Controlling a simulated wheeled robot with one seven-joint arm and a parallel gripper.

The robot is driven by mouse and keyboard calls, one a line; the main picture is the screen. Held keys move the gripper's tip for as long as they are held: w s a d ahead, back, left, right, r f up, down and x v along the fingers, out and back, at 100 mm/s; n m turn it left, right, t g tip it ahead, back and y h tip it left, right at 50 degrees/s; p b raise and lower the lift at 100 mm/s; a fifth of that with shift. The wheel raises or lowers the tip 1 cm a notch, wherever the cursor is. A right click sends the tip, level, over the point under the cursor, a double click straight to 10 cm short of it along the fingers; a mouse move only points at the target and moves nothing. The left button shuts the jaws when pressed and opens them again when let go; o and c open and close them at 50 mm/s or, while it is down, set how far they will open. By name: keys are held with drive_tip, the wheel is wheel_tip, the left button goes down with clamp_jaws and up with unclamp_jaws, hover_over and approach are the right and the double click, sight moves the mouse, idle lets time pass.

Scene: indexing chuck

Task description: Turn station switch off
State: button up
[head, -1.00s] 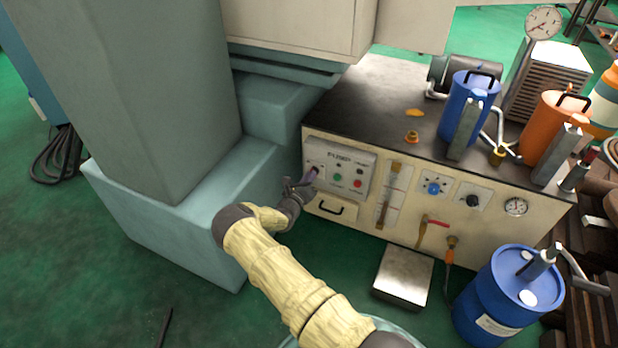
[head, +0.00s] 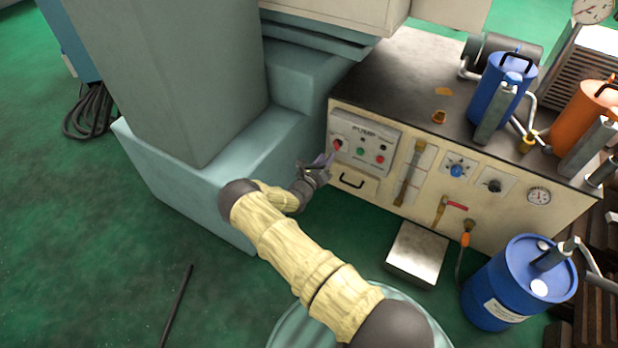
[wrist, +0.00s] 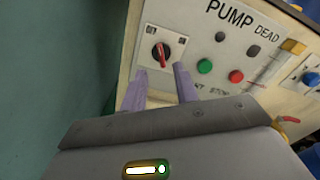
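The station switch is a red rotary knob (wrist: 161,52) on a white square plate at the left end of the PUMP panel (wrist: 215,60). Its handle looks roughly upright in the wrist view. In the head view the red knob (head: 338,143) shows just above my gripper (head: 324,164). In the wrist view my gripper (wrist: 160,86) has two purple fingers spread apart with nothing between them. The fingertips lie below the knob in the picture, one to each side, and appear clear of it.
A green button (wrist: 205,66) and a red button (wrist: 236,76) sit right of the switch. A drawer handle (head: 351,183) is below the panel. A teal machine base (head: 180,190) stands close on the left. A blue drum (head: 515,285) stands at lower right.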

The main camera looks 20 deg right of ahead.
drive_tip(key=p+v, duration=0.3)
drive_tip(key=v, duration=0.9)
drive_tip(key=s+d+r+m+g+y, duration=0.2)
drive_tip(key=s+d+r+m+g, duration=0.4)
drive_tip(key=s+r+m+g, duration=0.85)
drive_tip(key=s+a+r+m+t+y, duration=0.2)
drive_tip(key=s+a+r+m+y, duration=0.25)
drive_tip(key=r+m, duration=0.4)
drive_tip(key=s+a+r+m+t+y, duration=0.25)
drive_tip(key=s+r+m+y, duration=0.4)
drive_tip(key=m, duration=0.35)
drive_tip(key=w+p+v, duration=0.3)
drive_tip(key=p+v, duration=0.9)
drive_tip(key=w+r+p+v, duration=0.1)
drive_tip(key=w+p+v, duration=0.2)
drive_tip(key=p+v, duration=0.9)
drive_tip(key=w+r+p+v, duration=0.1)
drive_tip(key=w+p+v, duration=0.1)
drive_tip(key=p+v, duration=1)
drive_tip(key=shift+w+a+r+p, duration=0.3)
drive_tip(key=shift+w+a+p, duration=0.2)
drive_tip(key=shift+a, duration=0.1)
